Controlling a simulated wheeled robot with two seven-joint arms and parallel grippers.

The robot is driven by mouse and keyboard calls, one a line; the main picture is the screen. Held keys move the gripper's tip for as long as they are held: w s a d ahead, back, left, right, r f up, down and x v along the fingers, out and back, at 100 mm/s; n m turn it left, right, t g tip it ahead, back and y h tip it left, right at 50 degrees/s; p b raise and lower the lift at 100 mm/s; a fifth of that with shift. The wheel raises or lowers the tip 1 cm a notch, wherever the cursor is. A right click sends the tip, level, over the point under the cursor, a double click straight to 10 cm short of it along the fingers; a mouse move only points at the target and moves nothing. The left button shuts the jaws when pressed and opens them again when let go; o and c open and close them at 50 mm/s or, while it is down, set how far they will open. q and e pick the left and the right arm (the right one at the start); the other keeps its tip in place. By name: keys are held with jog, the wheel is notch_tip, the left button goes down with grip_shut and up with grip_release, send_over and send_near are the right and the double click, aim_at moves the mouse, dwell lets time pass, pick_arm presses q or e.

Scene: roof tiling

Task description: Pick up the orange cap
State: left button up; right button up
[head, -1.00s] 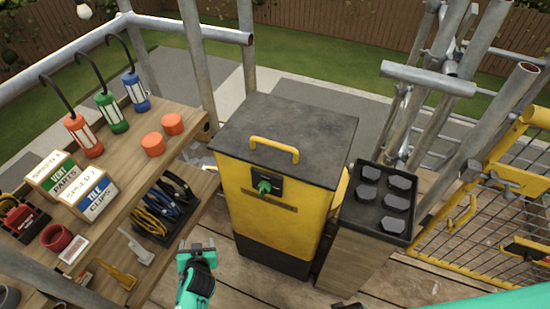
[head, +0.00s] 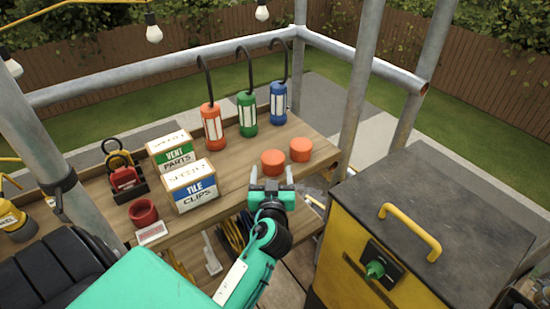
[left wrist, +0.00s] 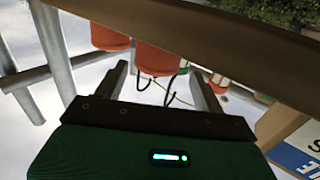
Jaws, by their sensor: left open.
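Two orange caps stand on the top shelf of the wooden rack. The nearer cap (head: 273,162) is left of the farther cap (head: 301,149). My left gripper (head: 272,180) is open and empty at the shelf's front edge, just in front of the nearer cap. The left wrist view looks upside down. There the nearer cap (left wrist: 158,60) shows beyond and between the open fingers (left wrist: 158,76), with the other cap (left wrist: 110,37) to its left. I cannot tell the exact gap to the cap. My right gripper is not in view.
Orange (head: 211,127), green (head: 247,114) and blue (head: 278,103) hooked lanterns stand behind the caps. A tile clips box (head: 190,187) and a vent parts box (head: 168,150) stand to the left. A yellow cabinet (head: 355,250) stands right, beside a metal post (head: 355,90).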

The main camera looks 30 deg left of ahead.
aim_at(272, 167)
pick_arm(q)
jog(key=x, duration=0.3)
jog(key=shift+w, duration=0.15)
jog(key=p+x, duration=0.1)
jog(key=x, duration=0.3)
jog(key=shift+w+r+p, duration=0.15)
jog(key=shift+r+p, duration=0.05)
jog(key=shift+p, duration=0.1)
jog(key=shift+w+a+f, duration=0.1)
jog(key=shift+w+a, duration=0.05)
jog(key=shift+w, duration=0.1)
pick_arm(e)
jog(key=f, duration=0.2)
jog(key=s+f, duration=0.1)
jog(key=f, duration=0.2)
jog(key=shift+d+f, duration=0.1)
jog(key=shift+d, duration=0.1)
pick_arm(q)
jog(key=shift+c, duration=0.2)
jog(key=c, duration=0.7)
